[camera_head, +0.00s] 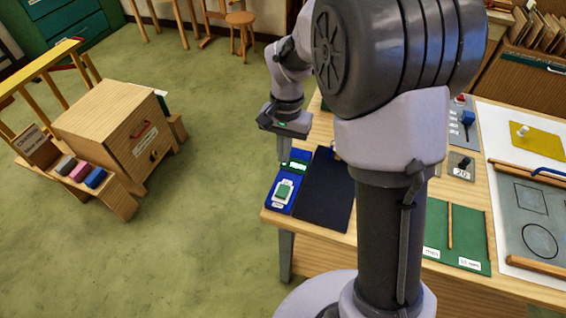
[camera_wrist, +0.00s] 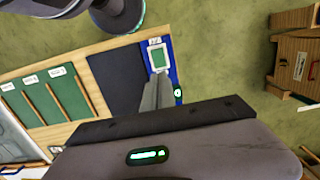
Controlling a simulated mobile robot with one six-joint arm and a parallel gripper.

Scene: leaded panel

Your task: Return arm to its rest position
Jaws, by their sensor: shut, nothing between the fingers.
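My gripper (camera_head: 284,157) is shut and empty. I cannot tell whether the fingertips touch the panel. My arm is bent, and its upper links hide part of the table in the head view.
A dark mat (camera_head: 325,195) lies beside the blue panel. A green board (camera_head: 465,245) and a grey panel with drawn shapes (camera_head: 535,220) lie to the right. A wooden cabinet (camera_head: 112,125) with coloured blocks stands on the left. The green floor (camera_head: 200,220) between is clear.

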